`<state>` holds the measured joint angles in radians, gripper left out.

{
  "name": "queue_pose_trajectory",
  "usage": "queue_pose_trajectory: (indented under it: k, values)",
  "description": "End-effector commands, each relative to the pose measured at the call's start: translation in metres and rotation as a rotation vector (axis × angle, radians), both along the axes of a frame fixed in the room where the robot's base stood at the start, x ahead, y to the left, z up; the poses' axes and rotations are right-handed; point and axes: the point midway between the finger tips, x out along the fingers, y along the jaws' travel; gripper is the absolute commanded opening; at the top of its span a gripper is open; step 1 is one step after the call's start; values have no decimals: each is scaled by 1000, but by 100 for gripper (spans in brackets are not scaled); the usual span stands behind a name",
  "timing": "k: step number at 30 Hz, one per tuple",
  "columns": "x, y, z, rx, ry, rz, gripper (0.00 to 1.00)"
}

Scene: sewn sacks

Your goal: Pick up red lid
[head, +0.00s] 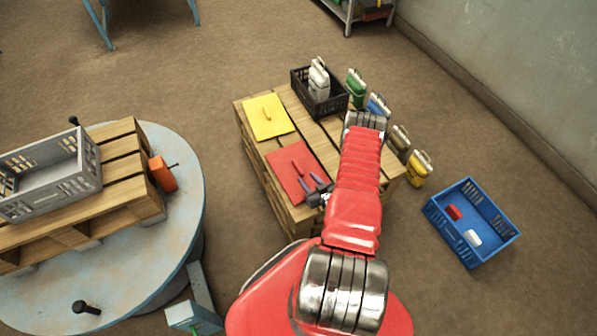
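The red lid (283,161) is a flat square with a raised bar handle. It lies on the wooden pallet stack (311,132), near its front left corner. My gripper (310,181) is over or just beside the lid's right part, to the lower right of the handle. Its two fingers look spread apart, with nothing seen between them. I cannot tell how high it is above the lid. My red arm hides the right part of the pallet top.
A yellow lid (267,117) lies behind the red one. A black crate (327,104) holds a white container (318,80). Several coloured containers stand along the pallet's right side. A blue crate (505,237) sits on the floor at right. A grey crate (90,163) is at left.

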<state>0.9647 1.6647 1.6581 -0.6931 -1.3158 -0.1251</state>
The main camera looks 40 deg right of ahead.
Motion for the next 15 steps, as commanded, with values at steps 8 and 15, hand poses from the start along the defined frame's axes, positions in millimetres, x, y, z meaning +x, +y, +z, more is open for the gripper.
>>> queue_pose_trajectory:
  k: [8, 15]
  values:
    - [26, -6, -11, 1, 1, 1, 36]
    - [26, -6, -11, 0, 1, 0, 36]
